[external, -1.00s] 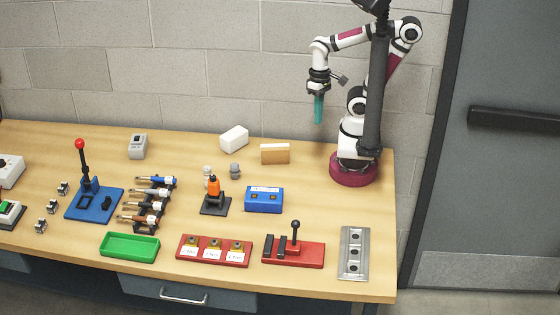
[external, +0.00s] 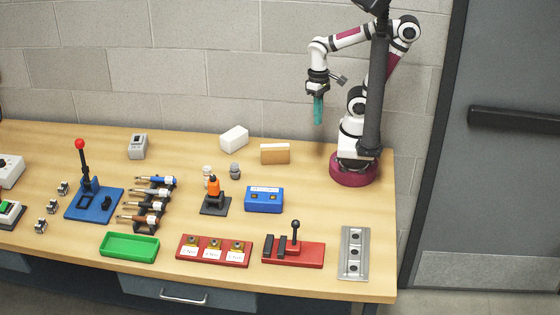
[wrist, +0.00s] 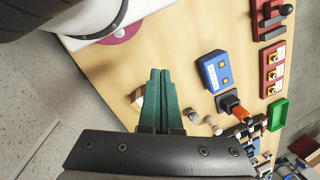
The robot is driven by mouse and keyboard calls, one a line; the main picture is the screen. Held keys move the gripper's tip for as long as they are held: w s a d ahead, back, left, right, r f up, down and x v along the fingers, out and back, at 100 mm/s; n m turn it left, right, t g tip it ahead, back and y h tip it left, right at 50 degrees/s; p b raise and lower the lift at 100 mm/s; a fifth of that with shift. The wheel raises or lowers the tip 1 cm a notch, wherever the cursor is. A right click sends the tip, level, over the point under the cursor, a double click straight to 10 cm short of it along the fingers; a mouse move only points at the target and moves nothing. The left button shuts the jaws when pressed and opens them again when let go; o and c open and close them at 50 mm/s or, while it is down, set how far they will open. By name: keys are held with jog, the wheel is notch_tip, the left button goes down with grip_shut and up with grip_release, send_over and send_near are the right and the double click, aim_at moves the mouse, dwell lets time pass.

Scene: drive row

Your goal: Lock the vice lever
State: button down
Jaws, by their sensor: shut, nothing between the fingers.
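The vice (external: 293,254) is a red base plate with two dark jaw blocks at its left. Its black lever (external: 295,233) has a ball knob and stands roughly upright near the middle of the base. The vice also shows at the top right of the wrist view (wrist: 268,22). My gripper (external: 318,122) has teal fingers and hangs pointing down, high above the back right of the bench, well away from the vice. In the wrist view my gripper (wrist: 160,72) has its fingers together with nothing between them. Whether the lever is locked cannot be told.
A grey plate with holes (external: 354,253) lies right of the vice, a red tray with labelled parts (external: 214,262) left. A blue box (external: 264,210) and an orange-topped device (external: 214,190) stand behind. The bench right of the blue box is clear.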

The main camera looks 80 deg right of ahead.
jog(key=w+a+f+m+g+y, duration=0.2)
jog(key=w+a+f+m+y, duration=0.1)
jog(key=a, duration=0.6)
jog(key=w+a+f+m+g+y, duration=0.1)
jog(key=w+a+f+m+y, duration=0.2)
jog(key=a, duration=0.6)
jog(key=w+f+y, duration=0.2)
jog(key=w+f, duration=0.1)
jog(key=shift+w+a+f+m+g+y, duration=0.25)
jog(key=shift+w+f+m+g+y, duration=0.1)
jog(key=shift+m+g+y, duration=0.05)
send_near(295, 232)
notch_tip(295, 232, down, 3)
jog(key=a, duration=0.2)
jog(key=shift+s+d+r, duration=0.15)
jog(key=shift+s+r, duration=0.05)
jog(key=shift+s, duration=0.3)
